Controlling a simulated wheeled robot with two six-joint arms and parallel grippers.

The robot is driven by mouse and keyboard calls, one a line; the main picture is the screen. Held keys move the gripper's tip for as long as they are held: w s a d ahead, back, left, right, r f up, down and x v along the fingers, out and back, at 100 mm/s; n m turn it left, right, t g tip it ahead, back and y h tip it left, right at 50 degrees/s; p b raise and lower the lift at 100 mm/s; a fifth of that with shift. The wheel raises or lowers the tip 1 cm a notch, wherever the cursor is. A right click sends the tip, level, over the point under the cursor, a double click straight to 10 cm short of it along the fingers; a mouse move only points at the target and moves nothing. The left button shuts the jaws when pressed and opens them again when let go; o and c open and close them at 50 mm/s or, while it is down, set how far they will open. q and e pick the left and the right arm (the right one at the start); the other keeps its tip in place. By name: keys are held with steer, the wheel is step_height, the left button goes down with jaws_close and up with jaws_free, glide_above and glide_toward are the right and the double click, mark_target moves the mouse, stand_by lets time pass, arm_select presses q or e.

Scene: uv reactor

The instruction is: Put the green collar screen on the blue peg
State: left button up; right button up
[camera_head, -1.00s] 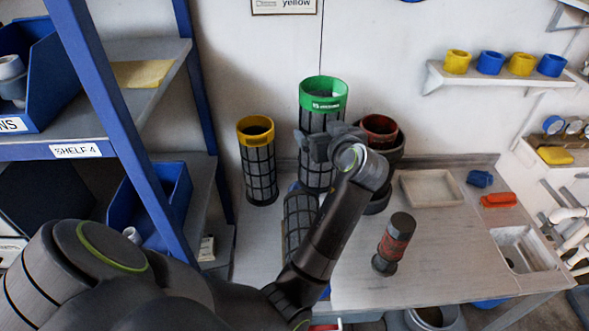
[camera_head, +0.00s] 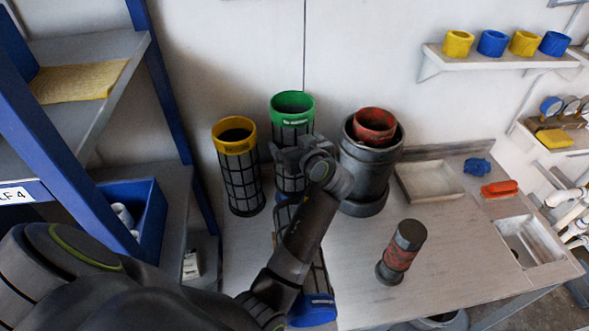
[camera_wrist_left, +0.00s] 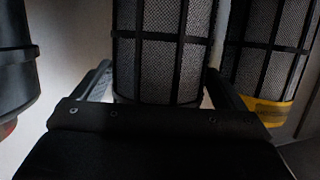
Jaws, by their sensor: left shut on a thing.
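The green collar screen (camera_head: 292,104) stands roughly upright at the back of the bench, its dark mesh body below the collar. My left gripper (camera_head: 291,155) is shut on this mesh body, below the collar. In the left wrist view, the mesh (camera_wrist_left: 162,45) sits between the two fingers (camera_wrist_left: 155,85); the collar is hidden there. A small blue patch (camera_head: 284,199) shows under the screen, partly behind my arm. It may be the blue peg, and I cannot tell whether the screen is around it. My right gripper is not in view.
A yellow-collared screen (camera_head: 234,138) stands close on the left. A grey pot with a red ring (camera_head: 369,165) stands on the right. A blue-collared screen (camera_head: 312,310) lies under my arm. A dark red-banded cylinder (camera_head: 400,252) stands on open bench; a blue shelf frame (camera_head: 165,90) is left.

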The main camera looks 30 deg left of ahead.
arm_select(q)
step_height(320, 180, down, 6)
steer(key=shift+r+p, duration=0.2)
steer(key=shift+p, duration=0.15)
steer(key=shift+f, duration=0.2)
steer(key=o, duration=0.8)
steer(key=shift+o, duration=0.2)
steer(key=shift+r, duration=0.25)
steer(key=shift+s, duration=0.1)
